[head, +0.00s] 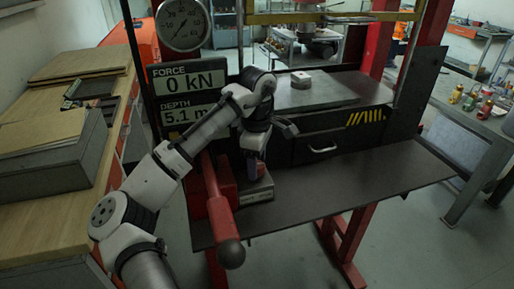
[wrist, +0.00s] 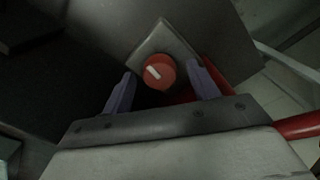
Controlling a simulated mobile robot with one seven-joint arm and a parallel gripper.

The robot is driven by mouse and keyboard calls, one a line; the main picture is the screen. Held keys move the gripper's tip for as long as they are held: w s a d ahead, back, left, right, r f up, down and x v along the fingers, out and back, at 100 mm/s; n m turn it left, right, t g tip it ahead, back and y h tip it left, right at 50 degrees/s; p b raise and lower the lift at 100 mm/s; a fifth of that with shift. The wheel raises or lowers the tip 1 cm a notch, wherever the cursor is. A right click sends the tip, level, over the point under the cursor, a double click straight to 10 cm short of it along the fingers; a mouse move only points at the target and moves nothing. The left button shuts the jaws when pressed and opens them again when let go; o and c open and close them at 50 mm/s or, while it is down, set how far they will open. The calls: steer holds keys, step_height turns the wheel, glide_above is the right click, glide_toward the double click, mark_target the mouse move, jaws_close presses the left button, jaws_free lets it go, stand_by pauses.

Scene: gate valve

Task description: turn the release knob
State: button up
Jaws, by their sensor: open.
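The red release knob (wrist: 160,72) shows in the wrist view, with a white pointer mark slanting up to the left. It sits on a grey square plate (wrist: 165,38). My gripper (wrist: 162,70) is open, with one purple finger on each side of the knob in the picture and a gap on both sides. I cannot tell how far the fingertips are from the knob in depth. In the head view my gripper (head: 253,172) points down over a small grey box (head: 257,191) on the press bench. The knob is mostly hidden there.
A red lever with a dark ball end (head: 231,253) slants in front of the box, close to my arm. A display (head: 188,92) reads force 0 kN and depth 5.1. A drawer (head: 318,147) is behind to the right. The bench shelf (head: 370,180) is clear on the right.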

step_height(320, 180, up, 14)
steer(key=b, duration=0.1)
steer(key=shift+f+b, duration=0.2)
steer(key=shift+b, duration=0.1)
stand_by(0.3)
steer(key=s+a+f+m+t+h+b, duration=0.1)
steer(key=s+a+m+h+b, duration=0.1)
steer(key=m+b, duration=0.85)
steer(key=s+a+m+t+h+b, duration=0.25)
steer(key=m+b, duration=0.25)
steer(key=m, duration=1)
steer(key=shift+g+y, duration=0.35)
steer(key=shift+y, duration=0.2)
steer(key=x, duration=1.4)
steer(key=shift+w+r, duration=0.1)
steer(key=shift+w, duration=0.25)
steer(key=shift+b, duration=0.3)
